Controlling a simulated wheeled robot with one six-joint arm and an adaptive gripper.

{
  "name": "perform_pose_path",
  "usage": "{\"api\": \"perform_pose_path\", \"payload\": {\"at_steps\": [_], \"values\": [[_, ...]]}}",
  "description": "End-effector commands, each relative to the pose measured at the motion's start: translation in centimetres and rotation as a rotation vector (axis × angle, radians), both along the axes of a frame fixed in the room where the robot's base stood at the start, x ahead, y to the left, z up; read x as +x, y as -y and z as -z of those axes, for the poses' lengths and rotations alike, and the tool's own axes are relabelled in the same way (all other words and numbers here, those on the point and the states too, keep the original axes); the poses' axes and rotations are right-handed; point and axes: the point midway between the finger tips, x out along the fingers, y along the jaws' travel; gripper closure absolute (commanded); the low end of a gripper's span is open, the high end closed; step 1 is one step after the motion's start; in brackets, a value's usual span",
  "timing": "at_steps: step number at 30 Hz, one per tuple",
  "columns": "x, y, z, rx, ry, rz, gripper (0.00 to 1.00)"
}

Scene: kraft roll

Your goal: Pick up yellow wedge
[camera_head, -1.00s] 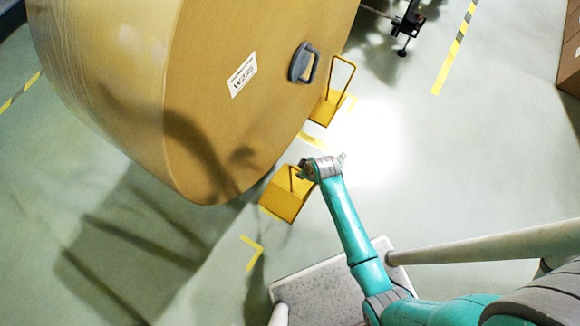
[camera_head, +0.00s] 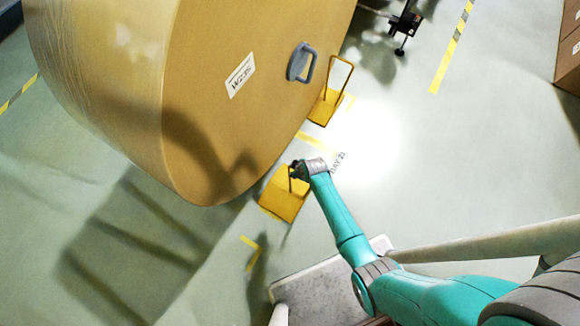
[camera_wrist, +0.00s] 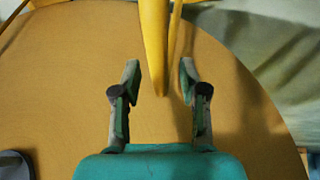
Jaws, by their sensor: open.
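Two yellow wedges with upright loop handles stand on the floor at the foot of the large kraft roll (camera_head: 255,105). The nearer yellow wedge (camera_head: 284,200) is at the roll's lower edge, and my gripper (camera_head: 297,169) is over it at its handle. The farther yellow wedge (camera_head: 324,108) stands up and to the right. In the wrist view my gripper (camera_wrist: 160,80) has its fingers apart, and a yellow handle bar (camera_wrist: 154,45) reaches down between them, with a gap on both sides. My arm's end partly hides the nearer wedge's handle in the head view.
The roll's brown face fills most of the wrist view close behind the fingers. A grey handle-like fitting (camera_head: 301,63) sticks out of the roll. A black stand (camera_head: 405,25) is at the top, and brown boxes (camera_head: 569,55) are at the right edge. The floor right of the wedges is clear.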

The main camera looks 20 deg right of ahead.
Motion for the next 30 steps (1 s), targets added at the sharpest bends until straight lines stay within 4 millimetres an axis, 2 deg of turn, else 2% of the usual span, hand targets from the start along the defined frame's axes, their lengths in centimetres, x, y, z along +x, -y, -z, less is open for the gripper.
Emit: {"api": "perform_pose_path", "payload": {"at_steps": [5,6,11,25,30], "values": [[0.0,0.0,0.0,0.000,0.000,0.000,0.57],[0.0,0.0,0.0,0.000,0.000,0.000,0.59],[0.0,0.0,0.0,0.000,0.000,0.000,0.99],[0.1,0.0,-0.2,0.000,0.004,0.000,1.00],[0.2,0.0,-1.2,0.000,0.005,0.000,1.00]]}}
